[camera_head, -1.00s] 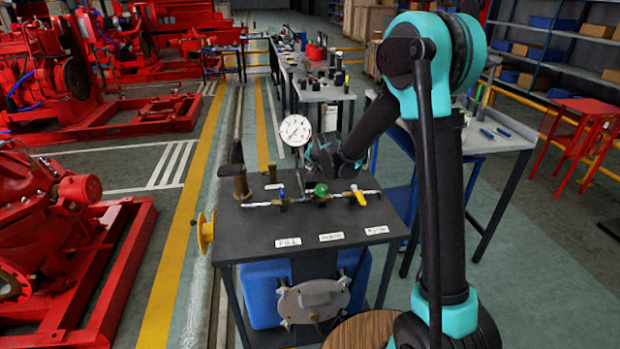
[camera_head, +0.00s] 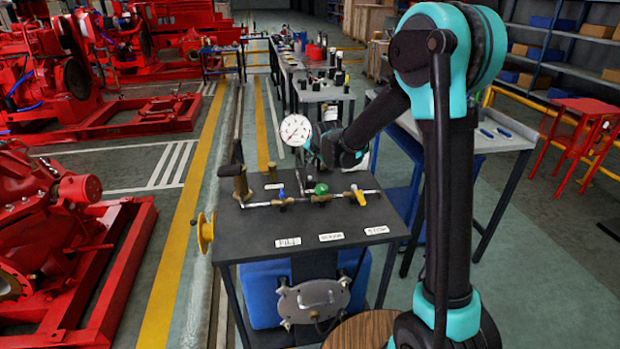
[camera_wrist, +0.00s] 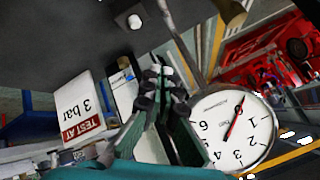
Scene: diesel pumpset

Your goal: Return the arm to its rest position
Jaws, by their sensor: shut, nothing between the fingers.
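My arm stands at the right of the head view, bent at the elbow, its forearm reaching down left over the dark test bench (camera_head: 265,225). My gripper (camera_wrist: 163,85) is shut and empty in the wrist view, its dark fingertips close together. In the head view the wrist hangs above the back of the bench, beside the white pressure gauge (camera_head: 295,130), and the fingertips cannot be made out. The gauge (camera_wrist: 232,128) shows to the right of the fingers in the wrist view. A sign reading "TEST AT 3 bar" (camera_wrist: 78,108) shows to their left.
The bench carries a pipe with a blue valve (camera_head: 281,194), a green valve (camera_head: 321,189) and a yellow valve (camera_head: 358,194). Red pumpsets (camera_head: 40,230) stand at the left. A grey table (camera_head: 490,135) stands behind my arm. The lower right floor is clear.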

